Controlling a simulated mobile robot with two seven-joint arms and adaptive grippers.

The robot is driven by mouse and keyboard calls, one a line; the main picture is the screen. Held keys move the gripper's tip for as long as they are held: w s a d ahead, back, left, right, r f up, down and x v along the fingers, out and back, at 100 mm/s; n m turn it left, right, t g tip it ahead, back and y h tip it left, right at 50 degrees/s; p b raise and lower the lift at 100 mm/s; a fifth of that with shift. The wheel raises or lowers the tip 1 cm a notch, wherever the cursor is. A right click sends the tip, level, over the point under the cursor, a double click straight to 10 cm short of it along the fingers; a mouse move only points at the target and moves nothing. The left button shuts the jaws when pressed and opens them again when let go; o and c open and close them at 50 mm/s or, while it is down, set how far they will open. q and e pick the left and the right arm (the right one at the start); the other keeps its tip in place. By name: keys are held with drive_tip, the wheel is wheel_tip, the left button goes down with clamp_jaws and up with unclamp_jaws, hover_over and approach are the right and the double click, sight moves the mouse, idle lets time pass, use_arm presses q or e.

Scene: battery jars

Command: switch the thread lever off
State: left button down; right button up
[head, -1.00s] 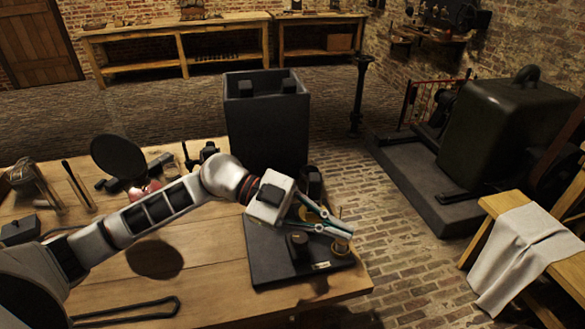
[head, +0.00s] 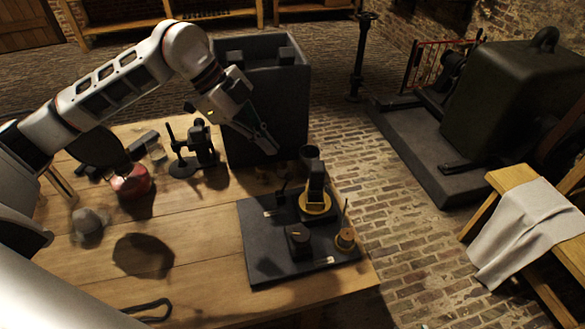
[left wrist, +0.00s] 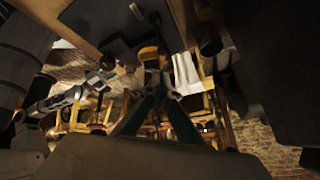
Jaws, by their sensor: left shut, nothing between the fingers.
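A dark square board (head: 262,255) lies on the wooden table near its right edge. It carries an upright black part on a yellow ring (head: 316,204), a black knob with a yellow mark (head: 299,239), a small brass post (head: 346,239) with a thin rod, and a small black lever-like piece (head: 282,192) at the back. I cannot tell which is the thread lever. My left gripper (head: 272,149) is shut and empty, above and behind the board, in front of the black box. Its fingers meet in the left wrist view (left wrist: 160,78). A possible right gripper (left wrist: 97,80) appears there, small and dim.
A tall black open box (head: 265,100) stands behind the board. A black stand (head: 193,150) and a red round object (head: 131,181) are on the table to the left. A bench with a white cloth (head: 530,240) is at right. Brick floor lies between.

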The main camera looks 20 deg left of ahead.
use_arm(q)
hover_over(285, 185)
drive_tip(key=d, duration=0.2)
wheel_tip(285, 185, down, 8)
drive_tip(key=shift+w+f, duration=0.15)
idle(0.4)
